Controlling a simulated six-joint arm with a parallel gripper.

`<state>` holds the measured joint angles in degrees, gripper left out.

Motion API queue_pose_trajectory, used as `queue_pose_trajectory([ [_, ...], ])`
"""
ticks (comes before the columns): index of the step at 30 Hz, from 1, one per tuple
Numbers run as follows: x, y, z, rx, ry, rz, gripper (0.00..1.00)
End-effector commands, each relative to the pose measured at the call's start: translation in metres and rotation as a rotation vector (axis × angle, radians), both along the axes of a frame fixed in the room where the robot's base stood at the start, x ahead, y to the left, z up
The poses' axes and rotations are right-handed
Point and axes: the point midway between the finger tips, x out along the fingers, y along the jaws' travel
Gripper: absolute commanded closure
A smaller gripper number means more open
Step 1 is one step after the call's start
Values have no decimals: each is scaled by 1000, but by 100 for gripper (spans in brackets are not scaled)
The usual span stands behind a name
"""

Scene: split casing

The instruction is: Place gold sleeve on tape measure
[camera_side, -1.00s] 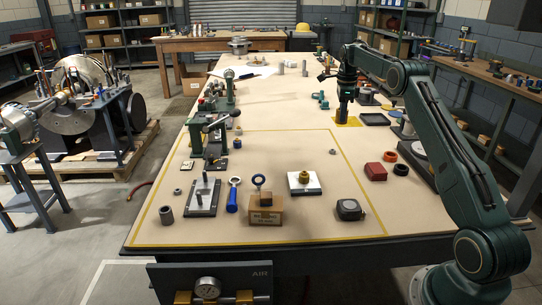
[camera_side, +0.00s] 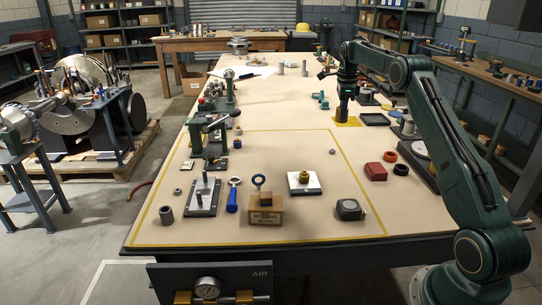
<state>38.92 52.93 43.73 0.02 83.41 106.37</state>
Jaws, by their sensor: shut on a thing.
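A small gold sleeve (camera_side: 304,177) stands on a white-topped plate (camera_side: 305,190) inside the yellow-outlined area. The tape measure (camera_side: 350,210), dark with a grey face, lies on the table to its lower right, apart from it.
A wooden block with a blue ring (camera_side: 265,212), a blue-handled tool (camera_side: 232,197) and a plate with posts (camera_side: 203,197) stand left of the tape measure. A red block (camera_side: 376,171) and a black ring (camera_side: 401,170) lie to the right. The table's middle is mostly clear.

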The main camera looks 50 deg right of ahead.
Motion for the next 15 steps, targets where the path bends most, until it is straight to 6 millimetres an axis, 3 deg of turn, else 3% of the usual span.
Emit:
queue_pose_trajectory([
  [15, -32, 50, 28, -2, -3, 56, 100],
])
